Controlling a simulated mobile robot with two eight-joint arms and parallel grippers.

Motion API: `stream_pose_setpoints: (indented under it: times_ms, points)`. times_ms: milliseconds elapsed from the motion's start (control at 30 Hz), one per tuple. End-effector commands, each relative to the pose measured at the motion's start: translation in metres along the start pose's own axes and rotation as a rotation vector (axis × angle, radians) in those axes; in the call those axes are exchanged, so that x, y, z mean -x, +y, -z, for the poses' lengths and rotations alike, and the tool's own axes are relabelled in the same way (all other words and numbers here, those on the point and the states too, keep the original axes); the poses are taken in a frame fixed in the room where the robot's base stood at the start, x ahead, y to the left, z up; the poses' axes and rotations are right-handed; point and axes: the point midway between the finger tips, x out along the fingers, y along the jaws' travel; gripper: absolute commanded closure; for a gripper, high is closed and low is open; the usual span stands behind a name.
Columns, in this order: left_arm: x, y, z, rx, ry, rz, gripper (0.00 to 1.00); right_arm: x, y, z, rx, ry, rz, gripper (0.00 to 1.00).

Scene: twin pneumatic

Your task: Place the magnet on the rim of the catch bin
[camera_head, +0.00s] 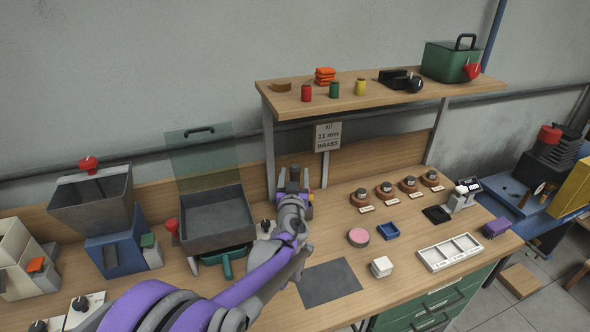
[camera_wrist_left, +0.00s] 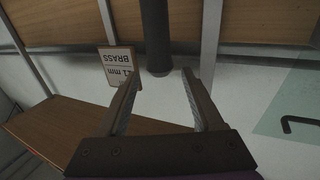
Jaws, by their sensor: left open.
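The catch bin appears to be the open dark grey box (camera_head: 216,221) on the bench, left of centre in the head view. I cannot tell for certain which thing is the magnet. My left gripper (camera_head: 293,178) is open and upright, right of the box and in front of the bench's back board. In the left wrist view, a dark round post (camera_wrist_left: 156,38) ends near the open fingertips (camera_wrist_left: 159,76). The fingers are not closed on it. The gripper hides what stands behind it in the head view. My right gripper is in neither view.
A shelf (camera_head: 380,97) with jars and a green box (camera_head: 450,62) overhangs the bench. A clear panel (camera_head: 201,158) stands behind the grey box. A dark mat (camera_head: 329,283) lies bare on the bench; a white tray (camera_head: 450,252) is right.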

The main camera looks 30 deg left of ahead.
Motion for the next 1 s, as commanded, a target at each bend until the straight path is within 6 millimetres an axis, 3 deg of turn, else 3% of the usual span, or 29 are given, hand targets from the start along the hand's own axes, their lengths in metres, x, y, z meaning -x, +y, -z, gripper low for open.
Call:
stream_pose_setpoints:
  times_ms: [200, 400, 1000]
  points:
    - [0.049, 0.001, 0.000, 0.000, 0.000, -0.002, 0.32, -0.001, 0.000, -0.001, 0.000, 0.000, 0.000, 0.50]
    - [0.075, 0.001, 0.000, -0.001, 0.000, -0.001, 0.32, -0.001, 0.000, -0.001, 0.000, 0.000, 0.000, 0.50]
    - [0.081, 0.000, 0.000, 0.000, 0.000, 0.000, 0.32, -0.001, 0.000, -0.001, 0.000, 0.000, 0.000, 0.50]
